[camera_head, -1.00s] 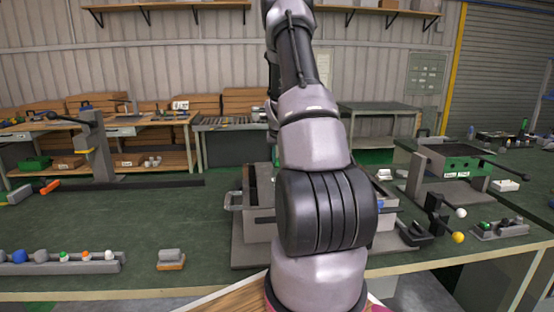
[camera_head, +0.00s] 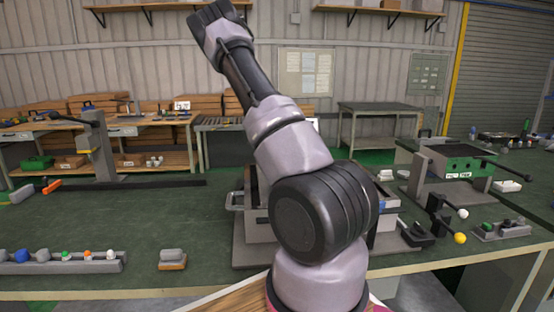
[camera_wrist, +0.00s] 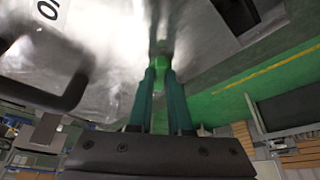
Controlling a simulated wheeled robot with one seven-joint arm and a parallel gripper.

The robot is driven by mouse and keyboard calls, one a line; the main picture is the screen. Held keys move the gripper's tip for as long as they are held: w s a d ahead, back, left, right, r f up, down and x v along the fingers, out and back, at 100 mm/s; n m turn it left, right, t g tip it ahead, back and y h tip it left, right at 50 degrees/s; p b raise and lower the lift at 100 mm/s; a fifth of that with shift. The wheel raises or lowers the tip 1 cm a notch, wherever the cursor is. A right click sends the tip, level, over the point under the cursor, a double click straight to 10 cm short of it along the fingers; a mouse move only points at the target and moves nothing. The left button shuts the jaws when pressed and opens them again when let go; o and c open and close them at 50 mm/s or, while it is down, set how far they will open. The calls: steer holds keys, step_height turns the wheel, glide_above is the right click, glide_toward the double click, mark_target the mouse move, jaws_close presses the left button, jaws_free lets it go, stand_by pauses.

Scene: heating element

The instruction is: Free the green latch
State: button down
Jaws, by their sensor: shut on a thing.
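In the wrist view, my gripper (camera_wrist: 160,76) has its two teal fingers close together at a small green piece, which looks like the green latch (camera_wrist: 160,63). The latch shows at the fingertips against a shiny metal surface (camera_wrist: 110,60); its lower part is hidden by the fingers. That surface carries a white label with dark lettering and a dark bent handle (camera_wrist: 75,90). In the head view, my arm blocks the middle, and my gripper and the latch do not show. A grey box (camera_head: 258,229) with a side handle stands partly hidden behind my arm.
A rack of coloured knobs (camera_head: 65,266) and a small grey-and-orange block (camera_head: 172,260) lie at the front left of the green bench. A green-fronted machine (camera_head: 465,166) stands at right, with white-tipped and yellow-tipped levers before it.

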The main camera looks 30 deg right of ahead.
steer(key=m, duration=0.1)
steer(key=m+g, duration=0.1)
steer(key=m, duration=0.1)
steer(key=shift+w+m, duration=0.2)
steer(key=shift+m, duration=0.1)
steer(key=shift+w+m+g, duration=0.15)
steer(key=shift+m+g, duration=0.75)
steer(key=shift+m, duration=0.9)
steer(key=shift+y, duration=0.3)
steer(key=c, duration=0.8)
jaws_free()
steer(key=shift+c, duration=0.2)
steer(key=shift+r, duration=0.1)
steer(key=v, duration=1)
steer(key=shift+r, duration=0.25)
